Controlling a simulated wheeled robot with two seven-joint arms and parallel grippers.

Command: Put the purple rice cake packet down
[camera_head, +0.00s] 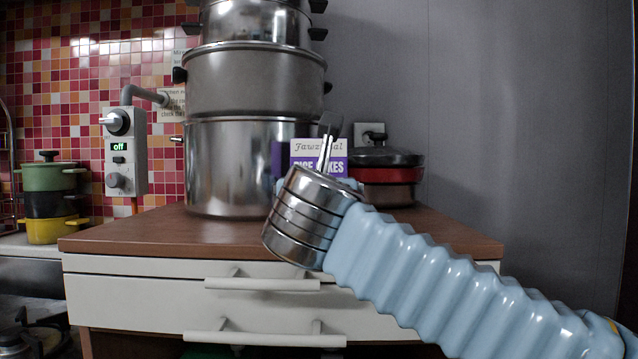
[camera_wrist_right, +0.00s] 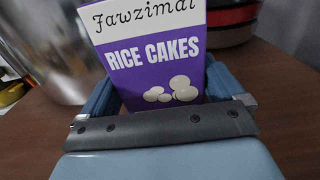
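The purple and white rice cake packet (camera_head: 307,150) stands about upright over the brown cabinet top in the head view, behind my right wrist. In the right wrist view the packet (camera_wrist_right: 150,55) shows its printed front between the two blue fingers of my right gripper (camera_wrist_right: 160,82). The fingers appear to press on both its sides, so the gripper looks shut on it. My right gripper (camera_head: 316,184) is partly hidden by my wrist in the head view. The packet's bottom is hidden, so I cannot tell whether it touches the top. My left gripper is not in view.
A tall stack of steel pots (camera_head: 235,165) stands just left of the packet. A red and black pan stack (camera_head: 388,172) is close on its right. The brown cabinet top (camera_head: 130,228) is clear at its left front and right end. A grey wall is behind.

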